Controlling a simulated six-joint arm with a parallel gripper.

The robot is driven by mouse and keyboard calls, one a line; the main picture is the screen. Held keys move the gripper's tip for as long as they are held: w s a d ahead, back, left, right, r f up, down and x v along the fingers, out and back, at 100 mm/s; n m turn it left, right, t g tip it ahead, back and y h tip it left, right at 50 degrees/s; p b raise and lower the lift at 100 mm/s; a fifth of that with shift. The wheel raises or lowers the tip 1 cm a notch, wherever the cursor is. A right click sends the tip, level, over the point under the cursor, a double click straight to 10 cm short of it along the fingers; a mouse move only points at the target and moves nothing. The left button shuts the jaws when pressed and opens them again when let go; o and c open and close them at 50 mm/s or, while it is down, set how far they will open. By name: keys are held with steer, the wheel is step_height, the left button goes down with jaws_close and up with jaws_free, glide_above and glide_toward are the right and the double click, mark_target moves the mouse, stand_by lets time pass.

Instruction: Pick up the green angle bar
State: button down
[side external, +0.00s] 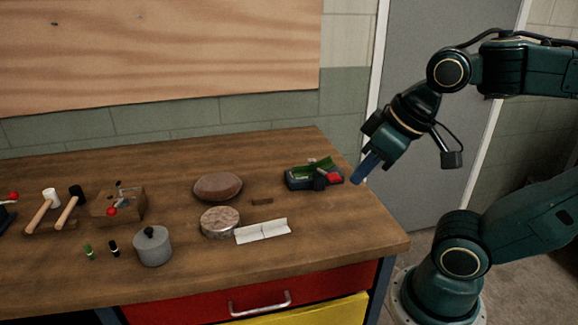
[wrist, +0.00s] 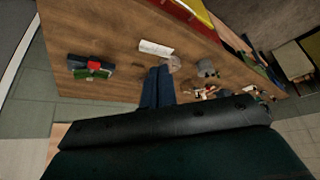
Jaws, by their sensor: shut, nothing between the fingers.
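What looks like the green angle bar (side external: 318,163) shows as a green strip on top of a dark blue box-like holder (side external: 297,181) with a red part, at the table's right end. Whether it lies in the holder or is clamped there, I cannot tell. In the wrist view the green strip (wrist: 99,73) is at the left. My gripper (side external: 360,178), with blue fingers, is shut and empty, to the right of the holder and apart from it. Its fingers (wrist: 160,70) also show in the wrist view.
Mallets (side external: 58,208) lie farther left. A wall with a wooden board (side external: 160,50) is behind.

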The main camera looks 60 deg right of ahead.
steer(key=c, duration=2.2)
jaws_free()
steer(key=c, duration=1.6)
jaws_free()
steer(key=shift+o, duration=0.2)
steer(key=w+d+r+n+g, duration=0.1)
steer(key=w+d+n, duration=0.1)
steer(key=w+d, duration=0.35)
steer(key=w+d+r+n+y, duration=0.1)
steer(key=w+d, duration=0.1)
steer(key=w, duration=0.6)
steer(key=w+d+r+n+g, duration=0.1)
steer(key=w+d+r+n, duration=0.1)
steer(key=w+d, duration=0.3)
steer(key=w+d+f+n, duration=0.1)
steer(key=d+f, duration=0.3)
steer(key=d, duration=0.3)
steer(key=w+d+f+n+y, duration=0.1)
steer(key=d+f, duration=0.3)
steer(key=d, duration=0.4)
steer(key=w+d+f+n+y, duration=0.1)
steer(key=w+d+f+n, duration=0.1)
steer(key=d+f, duration=0.3)
steer(key=w+d, duration=0.1)
steer(key=d, duration=0.1)
steer(key=shift+d, duration=0.3)
